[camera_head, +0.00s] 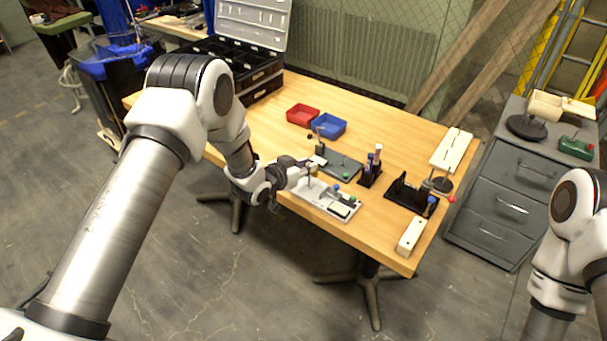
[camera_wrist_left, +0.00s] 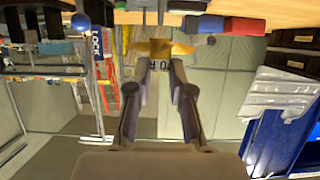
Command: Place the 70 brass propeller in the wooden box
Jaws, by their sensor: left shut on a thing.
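My left gripper (camera_head: 308,169) is over the work table, just above a light grey fixture plate (camera_head: 318,199). In the left wrist view, my left gripper (camera_wrist_left: 161,64) is shut on a brass propeller (camera_wrist_left: 178,48), with dark characters below its hub that may be an upside-down 70. The propeller is tiny and mostly hidden in the head view. I cannot tell for sure which thing is the wooden box; a pale slotted wooden piece (camera_head: 451,150) lies on the table's right side, and a pale block (camera_head: 410,237) lies at the right front corner. My right gripper is out of view.
Red (camera_head: 302,115) and blue (camera_head: 328,125) bins stand behind the fixtures. A dark fixture plate (camera_head: 340,164), a black holder (camera_head: 369,175) and a black stand (camera_head: 408,193) crowd the middle right. A grey drawer cabinet (camera_head: 510,175) stands right of the table.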

